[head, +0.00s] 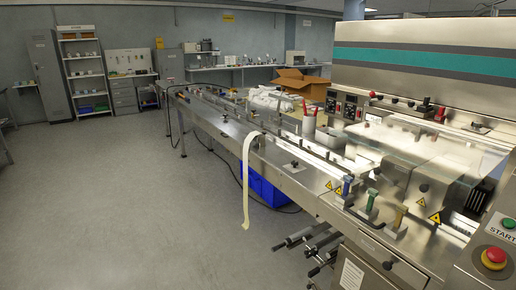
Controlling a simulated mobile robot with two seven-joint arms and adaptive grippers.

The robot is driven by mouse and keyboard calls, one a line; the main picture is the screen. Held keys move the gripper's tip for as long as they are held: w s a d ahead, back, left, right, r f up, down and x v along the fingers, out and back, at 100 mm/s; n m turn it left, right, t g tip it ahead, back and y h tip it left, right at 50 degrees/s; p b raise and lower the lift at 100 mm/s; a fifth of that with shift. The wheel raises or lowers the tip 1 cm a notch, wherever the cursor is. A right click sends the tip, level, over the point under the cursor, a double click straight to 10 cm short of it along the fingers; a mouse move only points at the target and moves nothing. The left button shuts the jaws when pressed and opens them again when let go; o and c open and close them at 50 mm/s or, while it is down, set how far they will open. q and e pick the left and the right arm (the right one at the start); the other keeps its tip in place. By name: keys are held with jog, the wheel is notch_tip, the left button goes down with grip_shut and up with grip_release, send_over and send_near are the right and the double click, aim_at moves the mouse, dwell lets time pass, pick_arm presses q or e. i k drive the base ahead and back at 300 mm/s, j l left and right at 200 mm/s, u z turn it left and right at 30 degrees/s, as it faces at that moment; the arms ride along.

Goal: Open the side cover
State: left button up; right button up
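The flow wrapper (425,65) stands on the right, a steel machine with a teal stripe. A clear guard (430,160) lies over its working section and looks closed. Below the deck, a steel side panel (375,272) carries a white label and a dark knob (388,265); it looks shut, and its lower part is cut off by the picture's edge. I cannot tell for sure which of these is the side cover. Neither of my grippers is in view.
A long infeed conveyor (235,127) runs to the back left, with a pale strip (246,180) hanging off its side. A blue crate (266,188) sits beneath. A red button (494,258) is at lower right. The floor (110,210) at left is clear.

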aim_at(231, 144)
jog(key=i+j+u, duration=0.1)
jog(key=i+j, duration=0.25)
jog(key=i, duration=0.15)
jog(key=i+j, duration=0.35)
jog(key=i, duration=0.15)
jog(key=i+j+z, duration=0.15)
jog(key=i, duration=0.3)
jog(key=i+j+z, duration=0.25)
jog(key=z, duration=0.15)
jog(key=i+j+z, duration=0.15)
jog(key=j+z, duration=0.25)
jog(key=i+j+z, duration=0.1)
jog(key=j, duration=0.2)
jog(key=i+j+z, duration=0.1)
jog(key=j, duration=0.25)
jog(key=i+j, duration=0.1)
jog(key=j, duration=0.25)
jog(key=i+z, duration=0.05)
